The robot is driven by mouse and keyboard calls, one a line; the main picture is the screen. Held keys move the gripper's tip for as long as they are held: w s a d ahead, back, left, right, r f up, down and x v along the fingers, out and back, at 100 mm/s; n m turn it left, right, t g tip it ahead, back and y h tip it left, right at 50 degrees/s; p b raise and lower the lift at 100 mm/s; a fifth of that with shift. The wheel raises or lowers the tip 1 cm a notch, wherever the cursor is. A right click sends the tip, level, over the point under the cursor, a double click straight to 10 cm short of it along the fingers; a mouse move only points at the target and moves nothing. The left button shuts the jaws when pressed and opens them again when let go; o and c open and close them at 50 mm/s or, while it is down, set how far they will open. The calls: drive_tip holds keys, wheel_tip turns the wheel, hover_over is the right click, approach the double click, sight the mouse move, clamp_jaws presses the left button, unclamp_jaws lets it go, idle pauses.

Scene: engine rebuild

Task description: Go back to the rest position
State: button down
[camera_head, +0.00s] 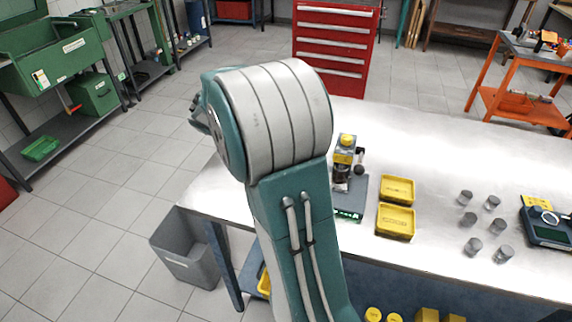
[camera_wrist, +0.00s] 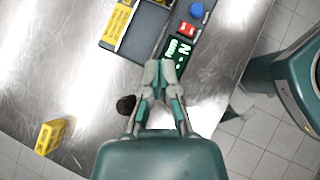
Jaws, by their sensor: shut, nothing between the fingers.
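My gripper (camera_wrist: 160,75) shows in the wrist view with its fingertips together and nothing between them. It is over the metal worktable, and its tips appear just beside a dark device (camera_wrist: 175,48) with a lit green display, a red button and a blue knob. I cannot tell the height of the tips above the table. In the head view my arm fills the middle, bent at a large teal and grey joint, and my gripper cannot be made out there.
A press (camera_head: 343,160) stands on the worktable (camera_head: 430,150), beside two yellow trays (camera_head: 397,190). Several metal cylinders (camera_head: 471,219) and a scale (camera_head: 548,232) are further right. A grey bin (camera_head: 185,260) stands on the floor; a red drawer cabinet (camera_head: 333,50) is behind.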

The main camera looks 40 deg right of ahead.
drive_tip(key=s+a+r+m+t+y, duration=0.2)
drive_tip(key=s+a+m+t, duration=0.1)
drive_tip(key=a, duration=0.5)
drive_tip(key=s+a+r+m+t+y, duration=0.2)
drive_tip(key=s+a+r+m+t, duration=0.1)
drive_tip(key=a, duration=0.6)
drive_tip(key=s+a+r+m+t+y, duration=0.2)
drive_tip(key=s+a+m+t+y, duration=0.1)
drive_tip(key=s+a, duration=0.4)
drive_tip(key=shift+a+r+m+t, duration=0.3)
drive_tip(key=shift+a+m+t, duration=0.45)
drive_tip(key=shift+m+t, duration=0.15)
drive_tip(key=shift+d, duration=0.15)
